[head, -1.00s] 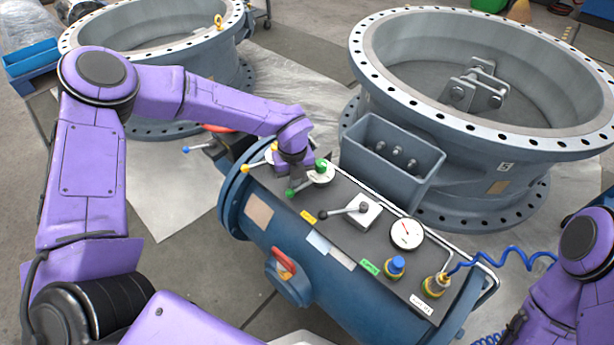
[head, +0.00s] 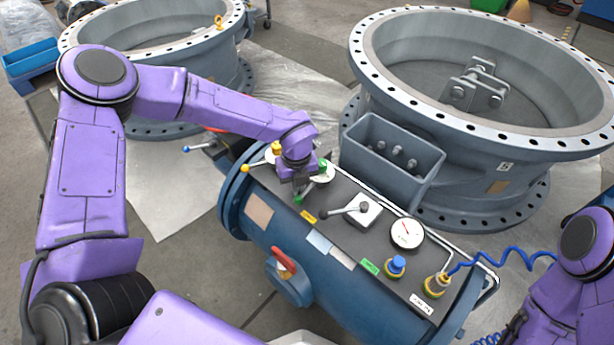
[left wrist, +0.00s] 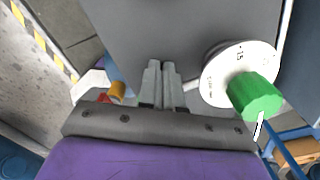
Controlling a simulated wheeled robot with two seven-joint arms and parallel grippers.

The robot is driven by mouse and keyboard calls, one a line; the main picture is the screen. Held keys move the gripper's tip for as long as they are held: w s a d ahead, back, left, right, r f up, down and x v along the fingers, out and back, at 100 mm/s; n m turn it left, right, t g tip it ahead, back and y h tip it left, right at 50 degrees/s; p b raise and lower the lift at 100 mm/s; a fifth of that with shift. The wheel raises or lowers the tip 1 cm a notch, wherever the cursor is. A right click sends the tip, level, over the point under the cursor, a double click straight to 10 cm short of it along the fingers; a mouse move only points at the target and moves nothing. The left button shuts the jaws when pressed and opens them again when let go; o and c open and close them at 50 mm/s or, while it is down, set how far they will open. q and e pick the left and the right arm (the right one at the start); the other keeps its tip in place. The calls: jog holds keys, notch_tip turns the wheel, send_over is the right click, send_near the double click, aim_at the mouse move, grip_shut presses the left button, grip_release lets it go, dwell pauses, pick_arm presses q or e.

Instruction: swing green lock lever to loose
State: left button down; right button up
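The green lock lever (head: 298,198) is on the dark top panel of the blue cylinder. Its green hub knob (head: 322,168) stands on a white dial disc (head: 325,175). Its green tip points toward the lower left. Contact with the lever is hidden. My right gripper is out of view.
A yellow-tipped lever (head: 256,166) is just left of my gripper. A grey-black lever (head: 345,211), a pressure gauge (head: 407,233) and a blue knob (head: 395,265) are to the right on the panel. An open grey box (head: 392,160) and large valve ring stand behind.

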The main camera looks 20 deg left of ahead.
aim_at(306, 202)
pick_arm(q)
jog(key=shift+s+d+f, duration=0.35)
jog(key=shift+s+f, duration=0.05)
jog(key=shift+s, duration=0.15)
jog(key=shift+s+d, duration=0.25)
jog(key=shift+d, duration=0.45)
jog(key=shift+s+d, duration=0.15)
jog(key=shift+d, duration=0.35)
jog(key=shift+r+p, duration=0.75)
jog(key=shift+r, duration=0.3)
jog(key=shift+a+r+p, duration=0.25)
jog(key=shift+r+p, duration=0.75)
jog(key=shift+r, duration=0.15)
jog(key=r+p, duration=0.2)
jog(key=r, duration=0.1)
jog(key=shift+w+a+r+p, duration=0.1)
jog(key=shift+w+a+p, duration=0.1)
jog(key=shift+p, duration=0.2)
